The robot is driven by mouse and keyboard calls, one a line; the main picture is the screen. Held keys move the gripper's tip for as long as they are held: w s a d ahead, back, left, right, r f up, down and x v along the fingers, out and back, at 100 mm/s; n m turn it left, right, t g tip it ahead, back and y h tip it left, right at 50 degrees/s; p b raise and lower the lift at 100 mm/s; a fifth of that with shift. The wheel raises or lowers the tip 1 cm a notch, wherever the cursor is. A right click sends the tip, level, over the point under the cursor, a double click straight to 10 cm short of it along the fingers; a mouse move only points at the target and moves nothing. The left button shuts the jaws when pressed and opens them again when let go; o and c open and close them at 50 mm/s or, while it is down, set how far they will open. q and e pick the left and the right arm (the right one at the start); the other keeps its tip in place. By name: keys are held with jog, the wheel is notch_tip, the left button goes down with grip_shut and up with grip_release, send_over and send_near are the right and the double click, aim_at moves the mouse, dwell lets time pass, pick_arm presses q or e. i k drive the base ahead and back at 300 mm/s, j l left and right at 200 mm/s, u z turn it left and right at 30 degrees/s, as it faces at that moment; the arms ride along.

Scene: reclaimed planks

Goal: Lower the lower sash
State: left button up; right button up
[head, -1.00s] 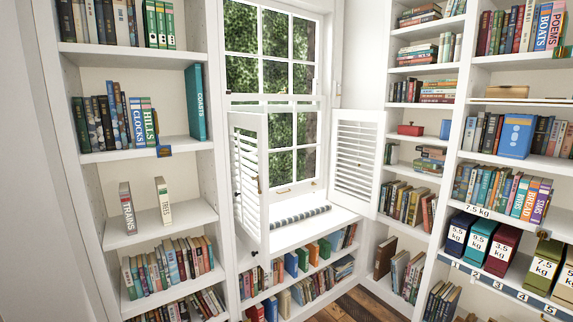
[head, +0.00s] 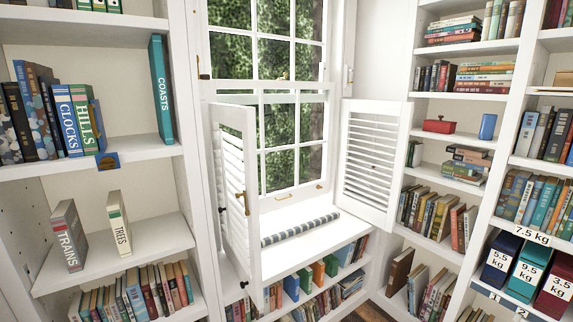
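The window's lower sash (head: 291,194) has a white frame with a grid of panes and shows in the middle of the head view. Brass-coloured pulls (head: 283,197) sit on its bottom rail. The rail stands close to the sill; whether a gap is left under it I cannot tell. The upper sash (head: 266,42) is above it, with the meeting rails (head: 266,86) between them and a small brass catch there. The louvered shutters, left (head: 235,185) and right (head: 368,160), stand swung open into the room. Neither of my grippers is in view.
A grey striped roll (head: 300,229) lies on the white window seat (head: 285,256). The left shutter juts toward me.

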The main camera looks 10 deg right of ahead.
aim_at(275, 202)
jog(key=i+l+z, duration=0.1)
jog(key=i, duration=0.5)
jog(key=i+l, duration=0.25)
jog(key=i, duration=0.4)
jog(key=k+l+u, duration=0.5)
jog(key=l+u, duration=0.15)
jog(key=k+l+u, duration=0.25)
jog(key=l, duration=0.15)
jog(key=k+l+u, duration=0.1)
jog(key=l+u, duration=0.55)
jog(key=l, duration=0.2)
jog(key=k+l+u, duration=0.15)
jog(key=l+u, duration=0.15)
jog(key=l, duration=0.2)
